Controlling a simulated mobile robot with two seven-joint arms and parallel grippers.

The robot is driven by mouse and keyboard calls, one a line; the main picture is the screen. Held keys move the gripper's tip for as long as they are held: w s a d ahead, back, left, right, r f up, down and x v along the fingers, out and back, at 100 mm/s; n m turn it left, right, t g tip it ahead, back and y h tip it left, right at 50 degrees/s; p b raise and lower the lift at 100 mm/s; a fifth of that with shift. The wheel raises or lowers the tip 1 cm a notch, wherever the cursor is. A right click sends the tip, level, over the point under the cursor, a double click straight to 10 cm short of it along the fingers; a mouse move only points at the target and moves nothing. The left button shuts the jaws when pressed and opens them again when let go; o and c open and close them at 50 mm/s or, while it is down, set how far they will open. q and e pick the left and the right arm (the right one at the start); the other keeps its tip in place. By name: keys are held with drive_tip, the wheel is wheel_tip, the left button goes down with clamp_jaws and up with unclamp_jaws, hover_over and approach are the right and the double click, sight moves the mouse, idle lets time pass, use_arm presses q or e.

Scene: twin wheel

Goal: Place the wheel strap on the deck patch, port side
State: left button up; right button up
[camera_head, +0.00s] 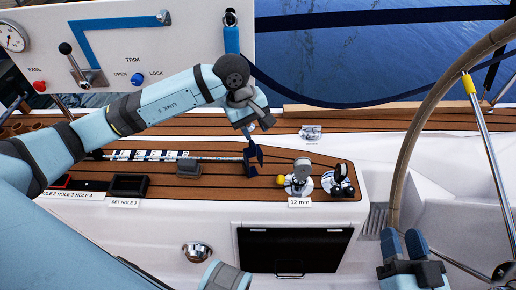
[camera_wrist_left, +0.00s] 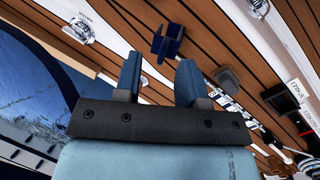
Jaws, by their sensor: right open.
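A dark navy folded piece (camera_head: 252,158), possibly the wheel strap, rests on the teak deck strip (camera_head: 225,184). In the left wrist view the navy piece (camera_wrist_left: 168,40) lies beyond my fingertips. My left gripper (camera_head: 246,128) is above it, pointing down. In the left wrist view its two blue fingers (camera_wrist_left: 160,78) stand apart with nothing between them. My right gripper (camera_head: 404,245) is open at the lower right, near the steering wheel (camera_head: 407,148). I cannot tell which area is the deck patch.
A grey block (camera_head: 188,167) and a black tray (camera_head: 129,185) are left of the navy piece. A winch-like fitting (camera_head: 299,178) labelled 12 mm and another fitting (camera_head: 338,182) are to its right. A white control panel (camera_head: 130,45) stands behind. Water lies beyond the deck edge.

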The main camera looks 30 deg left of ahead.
use_arm(q)
drive_tip(key=s+d+r+n+g+h, duration=0.1)
drive_tip(key=s+d+n+g+h, duration=0.15)
drive_tip(key=s+d+h, duration=0.45)
drive_tip(key=s+d+r+n+g+h, duration=0.1)
drive_tip(key=s+d+r+n+h, duration=0.2)
drive_tip(key=d, duration=0.5)
drive_tip(key=s+d+r+n+t+h, duration=0.35)
drive_tip(key=r+n+t+h, duration=0.45)
drive_tip(key=n, duration=0.6)
drive_tip(key=a+f+m+t+y, duration=0.2)
drive_tip(key=f+m+t+y, duration=0.1)
drive_tip(key=m, duration=0.7)
drive_tip(key=s+a+f+m+t+y, duration=0.1)
drive_tip(key=a+f+m+t+y, duration=0.1)
drive_tip(key=m+y, duration=0.4)
drive_tip(key=a+f+m+t+y, duration=0.3)
drive_tip(key=m+t, duration=0.3)
drive_tip(key=m, duration=1)
drive_tip(key=shift+s+a+f+y, duration=0.25)
drive_tip(key=shift+s+f+y, duration=0.15)
drive_tip(key=shift+y, duration=0.3)
drive_tip(key=shift+r+m, duration=0.1)
drive_tip(key=shift+m, duration=0.15)
